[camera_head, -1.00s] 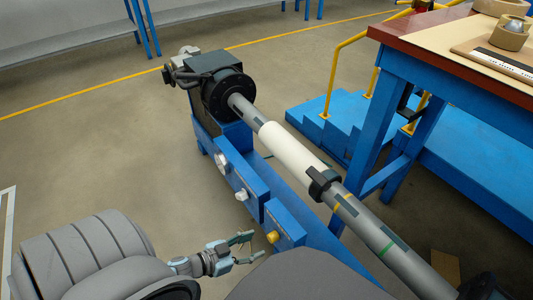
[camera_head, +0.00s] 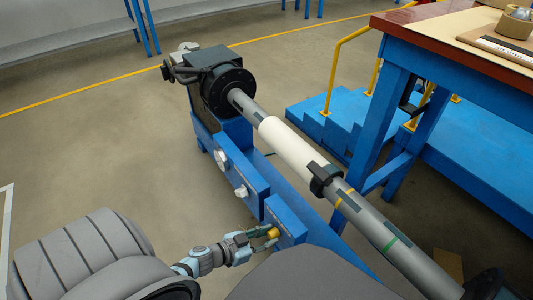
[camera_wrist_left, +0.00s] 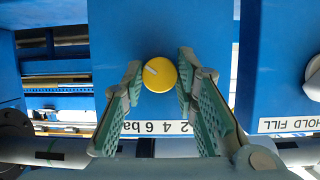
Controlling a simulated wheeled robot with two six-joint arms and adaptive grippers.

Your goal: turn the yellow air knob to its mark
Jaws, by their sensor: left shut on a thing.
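The yellow air knob (camera_head: 273,233) is on the front of the blue control box at the near end of the winder. In the left wrist view the knob (camera_wrist_left: 159,74) is round and shows a short white pointer line toward its upper left. A label strip (camera_wrist_left: 157,127) reading "2 4 6 ba", upside down here, lies just below it, partly covered by the fingers. My left gripper (camera_head: 264,238) is at the knob, its green-padded fingers (camera_wrist_left: 160,80) on either side and shut on it. My right gripper is not in view.
Two pale knobs (camera_head: 241,191) sit on the box further along the blue frame. A "HOLD FILL" label (camera_wrist_left: 290,122) shows at the right of the wrist view. The long grey shaft with a white sleeve (camera_head: 288,145) runs above the frame. A blue workbench (camera_head: 460,95) stands right.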

